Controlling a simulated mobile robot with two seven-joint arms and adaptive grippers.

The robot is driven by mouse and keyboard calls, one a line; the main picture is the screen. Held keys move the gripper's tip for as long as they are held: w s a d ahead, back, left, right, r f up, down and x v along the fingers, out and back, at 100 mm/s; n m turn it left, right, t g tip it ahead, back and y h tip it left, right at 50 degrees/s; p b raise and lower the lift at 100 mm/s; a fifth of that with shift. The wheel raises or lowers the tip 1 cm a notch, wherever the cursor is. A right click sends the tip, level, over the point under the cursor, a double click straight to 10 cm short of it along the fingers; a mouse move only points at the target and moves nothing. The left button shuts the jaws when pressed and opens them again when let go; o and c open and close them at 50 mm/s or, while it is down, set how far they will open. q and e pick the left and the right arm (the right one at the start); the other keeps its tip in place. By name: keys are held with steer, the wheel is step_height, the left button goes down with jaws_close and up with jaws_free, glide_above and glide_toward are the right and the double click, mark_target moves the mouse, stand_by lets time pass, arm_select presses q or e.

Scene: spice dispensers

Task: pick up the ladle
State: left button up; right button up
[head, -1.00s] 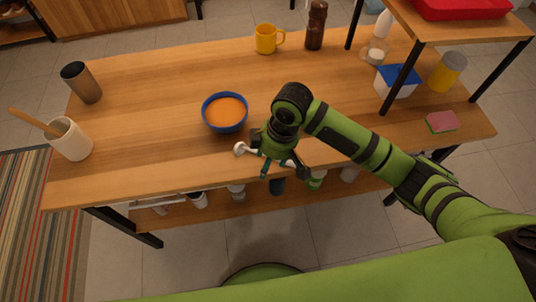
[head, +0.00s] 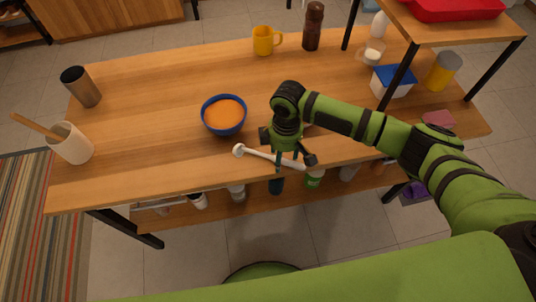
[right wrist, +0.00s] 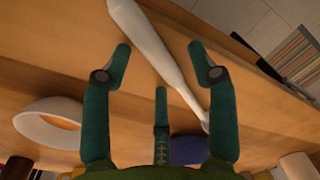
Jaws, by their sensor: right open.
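The white ladle (head: 260,154) lies on the wooden table near its front edge, with its small head to the left, below the blue bowl. My right gripper (head: 289,164) is over the handle half of the ladle, with its fingers pointing down. In the right wrist view the ladle's handle (right wrist: 158,45) runs slantwise between the spread fingers of my right gripper (right wrist: 160,50). The gripper is open and holds nothing. I cannot tell the exact gap between fingertips and handle. My left gripper is not in view.
A blue bowl with orange contents (head: 224,115) stands just behind the ladle. A utensil crock (head: 70,143) stands at the left, and a yellow mug (head: 264,41) at the back. The left middle of the table is clear.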

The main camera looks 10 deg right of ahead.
jaws_close()
stand_by(0.3)
steer(key=shift+w+r, duration=0.1)
steer(key=shift+r, duration=0.35)
steer(key=r, duration=0.1)
steer(key=d+r+b, duration=0.1)
steer(key=r, duration=0.1)
steer(key=shift+d+r, duration=0.1)
steer(key=shift+r, duration=0.2)
steer(key=s+d+r+b, duration=0.1)
steer(key=s+d+r, duration=0.2)
steer(key=d+r, duration=0.3)
steer(key=d, duration=0.4)
steer(key=shift+s+r, duration=0.25)
